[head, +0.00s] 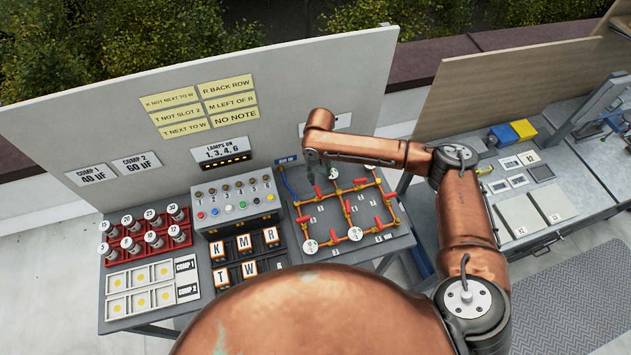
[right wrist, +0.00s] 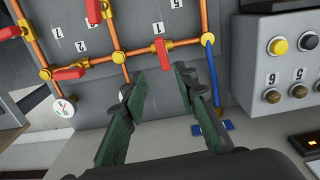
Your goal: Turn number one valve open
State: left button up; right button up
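The pipe panel (head: 340,252) carries orange pipes, yellow fittings and several red valve handles. The number one valve (right wrist: 160,50) has a red handle set across its pipe, with an upside-down "1" label beside it, in the right wrist view. It also shows in the head view (head: 318,192), near the blue pipe (right wrist: 212,72). My right gripper (right wrist: 159,78) is open, its green fingers spread to either side below the handle in the picture, apart from it and holding nothing. In the head view the right gripper (head: 312,166) hangs just above this valve. My left gripper is out of view.
Left of the panel stands a grey button box (head: 236,205) with lamps and knobs, close to the gripper in the wrist view. Lettered blocks and a red capacitor rack (head: 147,245) lie further left. A tall white board (head: 335,80) stands behind. A second bench (head: 575,175) is at right.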

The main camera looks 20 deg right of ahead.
aim_at(318, 190)
jog(key=f, duration=0.1)
jog(key=s+f, duration=0.1)
jog(key=f, duration=0.1)
jog(key=shift+s+a+f, duration=0.2)
jog(key=shift+s, duration=0.15)
jog(key=f, duration=0.2)
jog(key=shift+w+a+f+p, duration=0.15)
jog(key=shift+w+f+p, duration=0.1)
jog(key=shift+f+p, duration=0.1)
jog(key=shift+w+f, duration=0.2)
jog(key=shift+f, duration=0.05)
jog(key=shift+s+r, duration=0.2)
jog(key=shift+s, duration=0.2)
jog(key=shift+c, duration=0.3)
jog(key=shift+w, duration=0.1)
jog(key=shift+c, duration=0.7)
jog(key=shift+w+f, duration=0.15)
jog(key=c, duration=0.3)
jog(key=shift+c, duration=1)
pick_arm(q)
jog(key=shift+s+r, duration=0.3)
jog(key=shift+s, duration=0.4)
pick_arm(e)
grip_shut()
